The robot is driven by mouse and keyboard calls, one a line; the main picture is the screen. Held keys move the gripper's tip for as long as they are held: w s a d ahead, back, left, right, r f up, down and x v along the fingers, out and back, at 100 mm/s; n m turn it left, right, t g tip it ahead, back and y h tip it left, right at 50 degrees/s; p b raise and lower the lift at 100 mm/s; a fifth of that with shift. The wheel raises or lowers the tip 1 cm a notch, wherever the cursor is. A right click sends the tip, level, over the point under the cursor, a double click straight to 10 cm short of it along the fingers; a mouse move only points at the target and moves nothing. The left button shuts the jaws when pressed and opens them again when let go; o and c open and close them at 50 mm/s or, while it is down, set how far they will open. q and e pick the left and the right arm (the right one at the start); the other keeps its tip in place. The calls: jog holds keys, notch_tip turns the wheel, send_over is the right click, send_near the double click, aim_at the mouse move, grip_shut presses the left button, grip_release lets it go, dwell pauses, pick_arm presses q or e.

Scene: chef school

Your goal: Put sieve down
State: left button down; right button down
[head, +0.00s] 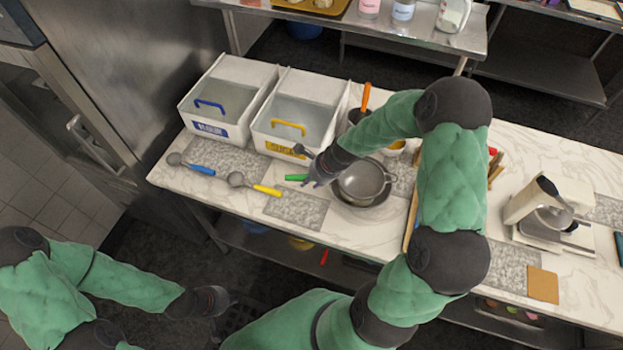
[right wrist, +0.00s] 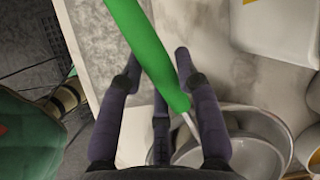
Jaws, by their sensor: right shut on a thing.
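The sieve has a green handle (right wrist: 148,50) and a round metal basket (head: 362,179). The basket sits in or just over a metal bowl (head: 364,200) on the counter; I cannot tell whether they touch. My right gripper (head: 318,174) is shut on the sieve's handle, left of the bowl. In the right wrist view, the dark fingers of my right gripper (right wrist: 160,72) lie around the green handle, and the bowl (right wrist: 278,125) shows below right. My left gripper (head: 216,301) hangs empty in front of the counter, at lower left; its finger opening is unclear.
Two white bins, one with a blue handle (head: 209,106) and one with a yellow handle (head: 288,126), stand behind. A blue-handled scoop (head: 201,170) and a yellow-handled scoop (head: 266,190) lie left. The counter front (head: 345,236) is clear.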

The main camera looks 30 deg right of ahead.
jog(key=c, duration=0.9)
grip_release()
jog(key=shift+r, duration=0.25)
jog(key=p+v, duration=0.3)
jog(key=v, duration=0.9)
jog(key=shift+r, duration=0.3)
